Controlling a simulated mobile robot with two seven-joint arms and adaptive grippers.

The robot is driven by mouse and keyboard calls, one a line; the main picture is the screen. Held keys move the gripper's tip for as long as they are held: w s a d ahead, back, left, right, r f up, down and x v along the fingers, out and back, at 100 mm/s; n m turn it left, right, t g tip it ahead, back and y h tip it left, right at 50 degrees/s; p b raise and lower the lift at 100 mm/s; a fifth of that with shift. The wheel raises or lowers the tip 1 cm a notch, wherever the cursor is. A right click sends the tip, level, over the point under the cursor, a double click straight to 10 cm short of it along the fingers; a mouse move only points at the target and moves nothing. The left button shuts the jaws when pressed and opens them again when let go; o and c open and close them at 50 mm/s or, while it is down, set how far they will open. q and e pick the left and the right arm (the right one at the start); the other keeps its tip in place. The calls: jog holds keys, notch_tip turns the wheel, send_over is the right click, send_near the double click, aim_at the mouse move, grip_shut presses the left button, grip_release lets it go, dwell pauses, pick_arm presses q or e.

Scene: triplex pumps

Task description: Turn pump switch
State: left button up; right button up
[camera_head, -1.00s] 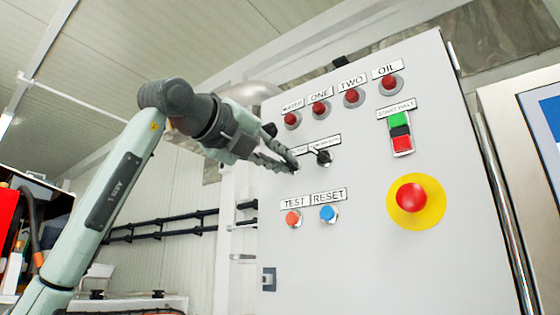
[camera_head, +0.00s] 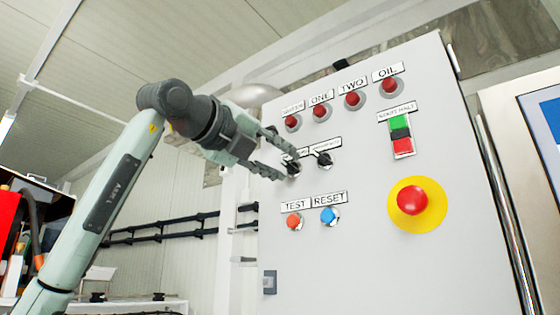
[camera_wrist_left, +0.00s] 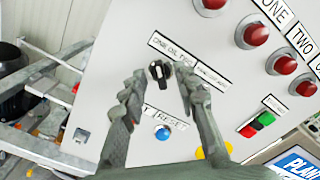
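Two black rotary switches sit side by side on the grey panel (camera_head: 350,240), under small labels too blurred to read fully. My left gripper (camera_head: 289,167) is at the left switch (camera_head: 294,169), its fingers apart on either side of it. In the left wrist view, that switch's knob (camera_wrist_left: 160,71) shows between the two spread fingertips, with gaps on both sides. The right switch (camera_head: 324,159) is free in the head view; in the wrist view a finger mostly hides it. My right gripper is in neither view.
Red lamps (camera_head: 352,98) line the panel top. Below the switches are an orange TEST button (camera_head: 293,220) and a blue RESET button (camera_head: 328,215). A green-and-red start/halt switch (camera_head: 401,136) and a red emergency button (camera_head: 412,200) on yellow lie to the right.

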pick_arm(q)
jog(key=v, duration=1.1)
jog(key=shift+s+a, duration=0.25)
jog(key=shift+s, duration=0.05)
